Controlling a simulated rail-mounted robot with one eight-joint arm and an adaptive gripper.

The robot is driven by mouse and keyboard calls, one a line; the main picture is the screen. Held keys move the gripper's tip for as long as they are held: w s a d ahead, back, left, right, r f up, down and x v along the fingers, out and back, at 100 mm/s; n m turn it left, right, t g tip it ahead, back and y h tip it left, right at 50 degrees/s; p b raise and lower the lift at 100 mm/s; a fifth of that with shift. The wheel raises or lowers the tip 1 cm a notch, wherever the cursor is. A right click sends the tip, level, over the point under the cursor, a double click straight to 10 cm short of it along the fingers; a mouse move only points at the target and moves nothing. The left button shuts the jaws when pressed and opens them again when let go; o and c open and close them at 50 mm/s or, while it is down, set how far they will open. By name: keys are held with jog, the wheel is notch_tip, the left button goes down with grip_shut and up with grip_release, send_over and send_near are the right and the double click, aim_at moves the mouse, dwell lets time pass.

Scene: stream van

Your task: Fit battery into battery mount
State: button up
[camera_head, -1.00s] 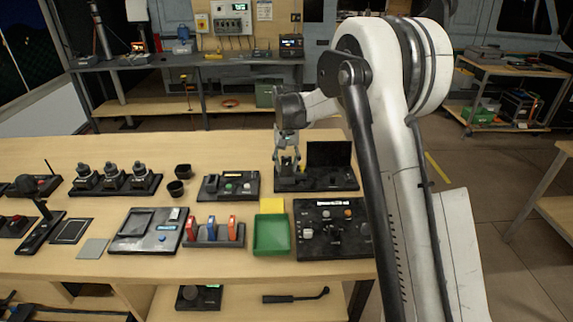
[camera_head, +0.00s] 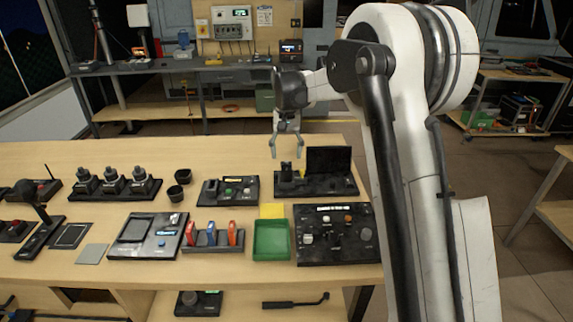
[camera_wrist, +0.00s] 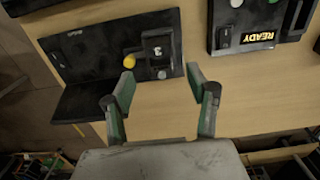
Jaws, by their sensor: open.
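The battery mount (camera_head: 335,187) is a black base with a raised panel at the back right of the table. A small dark upright block (camera_head: 287,170), which seems to be the battery, stands at the base's left end. In the wrist view the mount (camera_wrist: 88,52) shows at upper left, with the block (camera_wrist: 158,50) in its right part beside a yellow round piece. I cannot tell how deep the block sits. My gripper (camera_head: 287,156) is open and empty above and behind the block. In the wrist view its spread fingertips (camera_wrist: 159,70) lie apart from the block.
A READY-labelled box (camera_wrist: 258,25) is beside the mount in the wrist view. A green tray (camera_head: 271,255) and a black control panel (camera_head: 335,260) stand in front of it. Two black cups (camera_head: 178,185) are to the left. The table behind the mount is clear.

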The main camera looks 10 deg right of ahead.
aim_at(286, 166)
jog(key=shift+a+r, duration=0.1)
jog(key=shift+r, duration=2.35)
jog(key=s+r+t, duration=0.1)
jog(key=s+r, duration=0.2)
jog(key=s, duration=0.4)
jog(key=s+r+n+t, duration=0.1)
jog(key=s+r, duration=0.3)
jog(key=s, duration=0.3)
jog(key=s+r+t, duration=0.2)
jog(key=s+r, duration=0.1)
jog(key=s, duration=0.4)
jog(key=s+f+t, duration=0.1)
jog(key=s+f, duration=0.1)
jog(key=s, duration=0.5)
jog(key=s+f+n+t, duration=0.1)
jog(key=s+f, duration=0.2)
jog(key=s, duration=0.3)
jog(key=s+f+t, duration=0.1)
jog(key=s+f, duration=0.1)
jog(key=s, duration=0.5)
jog(key=shift+s+f, duration=0.25)
jog(key=shift+s, duration=0.1)
